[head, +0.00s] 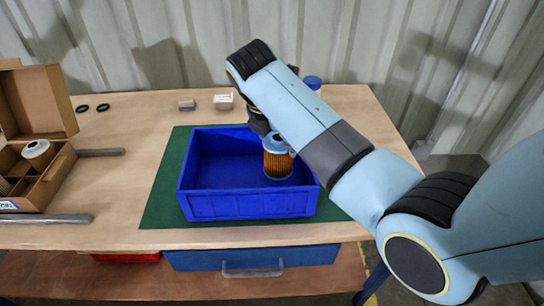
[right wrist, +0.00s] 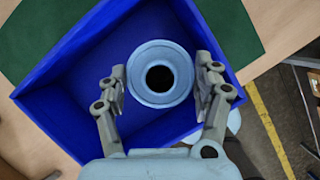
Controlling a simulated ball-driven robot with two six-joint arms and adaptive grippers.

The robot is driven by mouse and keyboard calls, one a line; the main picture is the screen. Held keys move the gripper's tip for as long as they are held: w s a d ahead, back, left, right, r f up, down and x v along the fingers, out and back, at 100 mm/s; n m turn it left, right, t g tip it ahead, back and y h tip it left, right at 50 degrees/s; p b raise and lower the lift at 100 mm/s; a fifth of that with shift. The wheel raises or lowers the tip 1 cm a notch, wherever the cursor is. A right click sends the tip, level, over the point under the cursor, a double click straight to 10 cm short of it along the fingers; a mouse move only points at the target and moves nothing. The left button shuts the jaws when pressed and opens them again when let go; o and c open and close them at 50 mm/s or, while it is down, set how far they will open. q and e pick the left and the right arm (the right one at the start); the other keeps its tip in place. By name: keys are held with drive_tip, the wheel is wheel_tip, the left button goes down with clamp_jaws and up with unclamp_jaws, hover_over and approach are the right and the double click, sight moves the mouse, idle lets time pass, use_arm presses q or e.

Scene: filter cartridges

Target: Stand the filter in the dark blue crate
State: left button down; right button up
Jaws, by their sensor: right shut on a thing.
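The filter (head: 277,162) has orange pleats and a light blue end cap. It is upright over the right part of the dark blue crate (head: 250,206), within its walls. I cannot tell whether its base touches the crate floor. My right gripper (right wrist: 160,80) is shut on the filter near its top, with one finger on each side of the cap (right wrist: 160,98). In the head view the arm hides most of this gripper. The crate's wall also shows in the right wrist view (right wrist: 62,62). My left gripper is not in view.
The crate stands on a green mat (head: 165,196). An open cardboard box (head: 58,182) with a white-ended roll is at the left. Black rings (head: 92,107), small blocks (head: 223,101) and a blue-lidded item (head: 312,82) are at the back. Grey bars (head: 100,152) lie near the box.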

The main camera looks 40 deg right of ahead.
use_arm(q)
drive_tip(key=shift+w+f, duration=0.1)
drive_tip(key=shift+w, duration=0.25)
use_arm(e)
drive_tip(key=shift+w+f, duration=0.1)
drive_tip(key=shift+f, duration=2.05)
drive_tip(key=shift+f, duration=0.1)
drive_tip(key=o, duration=1.5)
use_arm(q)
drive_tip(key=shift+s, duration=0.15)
use_arm(e)
drive_tip(key=shift+o, duration=0.2)
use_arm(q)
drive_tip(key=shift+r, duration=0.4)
use_arm(e)
drive_tip(key=v, duration=1.2)
drive_tip(key=shift+d, duration=0.1)
